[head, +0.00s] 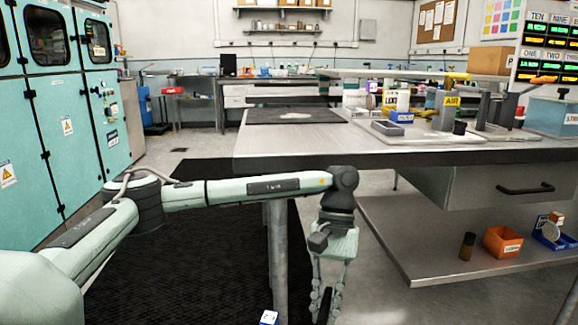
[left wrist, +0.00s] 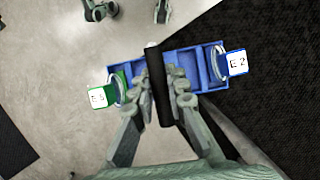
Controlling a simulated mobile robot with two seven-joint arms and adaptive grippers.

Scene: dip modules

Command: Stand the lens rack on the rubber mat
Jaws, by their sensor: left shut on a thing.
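The lens rack (left wrist: 205,70) is a blue slotted rack seen from above in the left wrist view, with a dark bar across its middle. A disc with a blue "E 2" tag sits at its right end, and one with a green tag at its left end. My left gripper (left wrist: 172,88) is shut on the dark bar. In the head view my left gripper (head: 327,300) hangs below the bench top, and most of the rack is out of frame. The black rubber mat (head: 262,117) lies on the bench with a small grey patch on it. Two fingers of my right gripper (left wrist: 131,8) appear spread and empty.
The steel bench (head: 300,145) has its front edge and a leg (head: 277,250) close to my left arm. A grey tray (head: 387,128) and tubs stand right of the mat. A lower shelf (head: 440,240) holds an orange bin (head: 503,243).

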